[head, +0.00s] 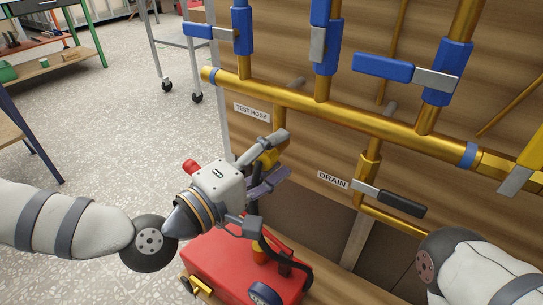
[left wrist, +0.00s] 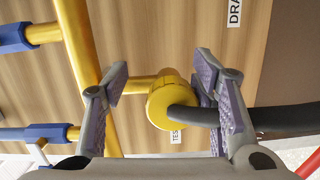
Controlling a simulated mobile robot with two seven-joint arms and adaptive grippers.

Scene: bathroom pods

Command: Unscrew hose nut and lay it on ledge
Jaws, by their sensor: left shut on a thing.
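The yellow hose nut (left wrist: 170,103) sits at the end of the short brass test hose stub, with the black hose (left wrist: 235,118) coming out of it. In the head view the nut (head: 267,159) shows just below the TEST HOSE label, partly covered by my left gripper (head: 268,165). The purple-padded fingers of that gripper (left wrist: 165,95) are either side of the nut, and the hose passes by the right finger. How firmly the pads touch is hard to see. My right gripper is out of view. I cannot clearly make out the ledge.
Brass pipes (head: 330,113) with blue-handled valves cross the wooden panel (head: 310,167). A DRAIN valve with a black-gripped lever (head: 402,203) is to the right of my left gripper. A red box (head: 225,265) with a black hose stands below it. Open floor (head: 110,120) lies left.

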